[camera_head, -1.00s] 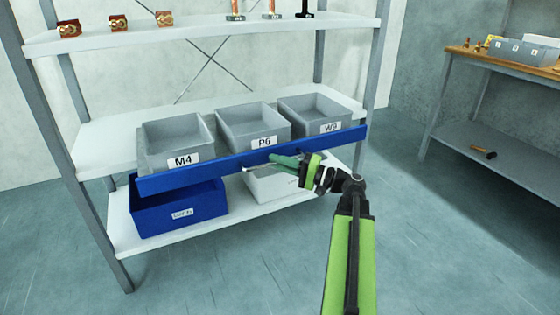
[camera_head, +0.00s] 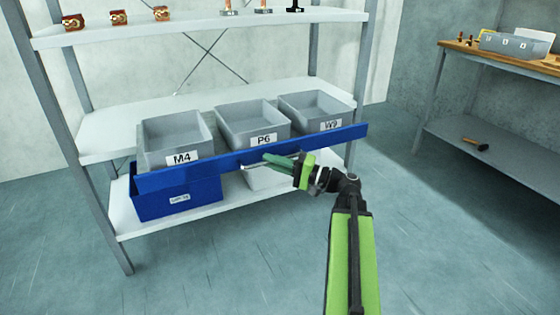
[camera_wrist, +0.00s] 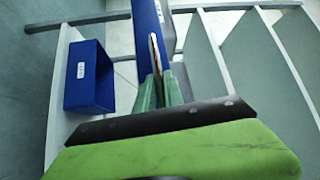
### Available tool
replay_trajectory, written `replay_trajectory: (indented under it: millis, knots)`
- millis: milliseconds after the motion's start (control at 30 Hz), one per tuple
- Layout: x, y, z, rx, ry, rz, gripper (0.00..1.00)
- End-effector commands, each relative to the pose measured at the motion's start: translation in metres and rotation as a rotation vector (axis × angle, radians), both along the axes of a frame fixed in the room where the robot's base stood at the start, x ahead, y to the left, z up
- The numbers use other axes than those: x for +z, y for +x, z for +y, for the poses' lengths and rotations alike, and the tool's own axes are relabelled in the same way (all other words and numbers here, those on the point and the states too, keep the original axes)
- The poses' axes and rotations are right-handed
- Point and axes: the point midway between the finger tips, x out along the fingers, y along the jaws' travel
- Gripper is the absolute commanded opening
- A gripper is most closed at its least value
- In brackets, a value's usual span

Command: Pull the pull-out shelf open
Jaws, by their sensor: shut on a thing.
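The pull-out shelf has a long blue front edge (camera_head: 215,165) and carries grey bins marked M4 (camera_head: 176,145), P6 (camera_head: 252,125) and W9 (camera_head: 316,112). It stands out in front of the rack's fixed boards. My gripper (camera_head: 270,160) is at the middle of the blue front, below the P6 bin, shut on the thin handle there. In the wrist view the green fingers (camera_wrist: 160,92) close at the blue front (camera_wrist: 147,30). The fingers hide most of the handle.
A blue bin (camera_head: 178,200) and a white bin (camera_head: 262,178) stand on the lower board. The top board (camera_head: 200,28) holds small parts. A workbench (camera_head: 490,62) stands at the right. The floor in front of the rack is clear.

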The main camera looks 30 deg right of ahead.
Motion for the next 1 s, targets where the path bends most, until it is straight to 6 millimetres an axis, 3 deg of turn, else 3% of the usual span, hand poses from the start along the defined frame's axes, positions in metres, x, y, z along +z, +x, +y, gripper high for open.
replay_trajectory:
  millis: [33, 200, 567, 1000]
  knots:
    - [0.001, -0.001, 0.001, 0.006, 0.002, -0.002, 0.15]
    - [0.001, -0.002, -0.004, -0.003, 0.002, -0.002, 0.34]
    - [-0.001, -0.01, -0.015, -0.014, 0.001, -0.002, 0.34]
    - [-0.018, -0.099, -0.086, -0.015, 0.001, -0.002, 0.34]
